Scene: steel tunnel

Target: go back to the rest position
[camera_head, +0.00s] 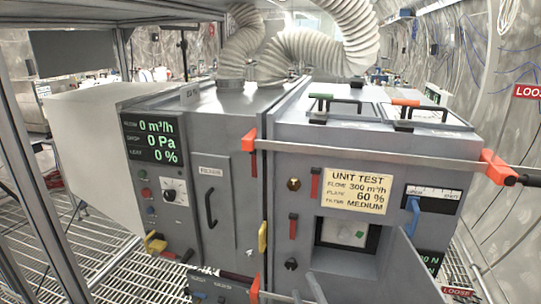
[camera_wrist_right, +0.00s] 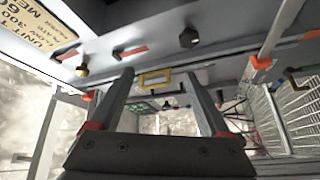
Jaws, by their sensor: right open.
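My right gripper (camera_head: 307,292) shows only as grey fingers at the bottom edge of the head view, low in front of the grey test unit (camera_head: 290,160). In the right wrist view the two fingers of my right gripper (camera_wrist_right: 157,78) stand wide apart, with nothing held between them. A yellow handle (camera_wrist_right: 154,84) appears beyond and between the fingertips; I cannot tell its distance. My left gripper is not in view.
A rail with orange ends (camera_head: 370,154) crosses the unit's front. An open flap (camera_head: 385,275) projects below the window. A control panel (camera_head: 160,190) with knobs is at left, beside a metal frame post (camera_head: 40,180). Grating floor (camera_head: 110,245) lies left.

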